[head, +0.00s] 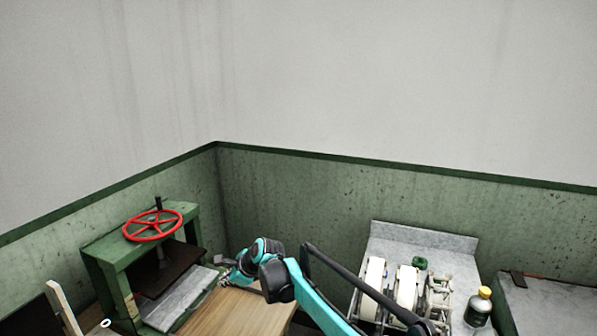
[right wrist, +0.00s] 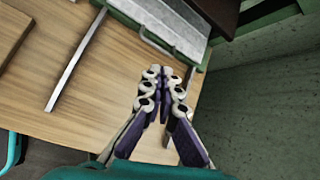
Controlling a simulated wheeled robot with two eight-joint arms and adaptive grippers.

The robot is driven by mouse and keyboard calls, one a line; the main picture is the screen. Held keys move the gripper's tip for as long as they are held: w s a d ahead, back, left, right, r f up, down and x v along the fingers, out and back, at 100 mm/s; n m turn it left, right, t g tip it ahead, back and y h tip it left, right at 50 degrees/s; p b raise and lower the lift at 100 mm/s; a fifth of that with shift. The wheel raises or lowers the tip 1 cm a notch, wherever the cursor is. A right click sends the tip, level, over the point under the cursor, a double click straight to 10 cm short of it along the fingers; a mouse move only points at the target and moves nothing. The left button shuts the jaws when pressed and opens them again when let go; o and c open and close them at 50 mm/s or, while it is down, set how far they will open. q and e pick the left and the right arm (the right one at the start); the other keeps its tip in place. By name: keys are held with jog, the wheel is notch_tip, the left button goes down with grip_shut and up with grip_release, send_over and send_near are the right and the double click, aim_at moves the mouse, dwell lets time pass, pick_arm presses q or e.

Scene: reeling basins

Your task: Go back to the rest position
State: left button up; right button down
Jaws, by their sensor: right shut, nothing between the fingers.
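My right arm, teal and black, comes in from the lower right in the head view and bends down over the wooden table (head: 235,312). My right gripper (head: 226,283) is small and partly hidden there, low by the table beside the green press (head: 110,254). In the right wrist view, the right gripper's fingers (right wrist: 164,72) are together with nothing between them, above the wooden tabletop (right wrist: 110,90) and pointing toward the press's grey metal tray (right wrist: 165,22). My left gripper is not in view.
The press has a red handwheel (head: 152,225). A thin metal bar (right wrist: 76,60) lies on the table, left of the fingers. At the right of the head view are white rollers (head: 406,286) on a frame, a bottle with a yellow cap (head: 478,308) and a grey basin (head: 425,240). Green-and-white walls close the corner.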

jog(key=s+d+r+n+t+h, duration=0.1)
jog(key=s+d+r+n, duration=0.3)
jog(key=d, duration=0.5)
jog(key=s+d+r+n+h, duration=0.1)
jog(key=s+d+n+h, duration=0.1)
jog(key=s+d, duration=0.6)
jog(key=s+d+r+n+t+h, duration=0.1)
jog(key=s+d+r+n, duration=0.25)
jog(key=d, duration=0.65)
jog(key=s+d+f+n+h, duration=0.1)
jog(key=s+d+f+n, duration=0.3)
jog(key=s+d, duration=0.3)
jog(key=s+d+f+n+h, duration=0.2)
jog(key=s+d+f+n, duration=0.2)
jog(key=s, duration=0.9)
jog(key=d+f, duration=0.1)
jog(key=d, duration=0.2)
jog(key=shift+d+f+t+h, duration=0.3)
jog(key=shift+t, duration=0.1)
jog(key=shift+n, duration=0.25)
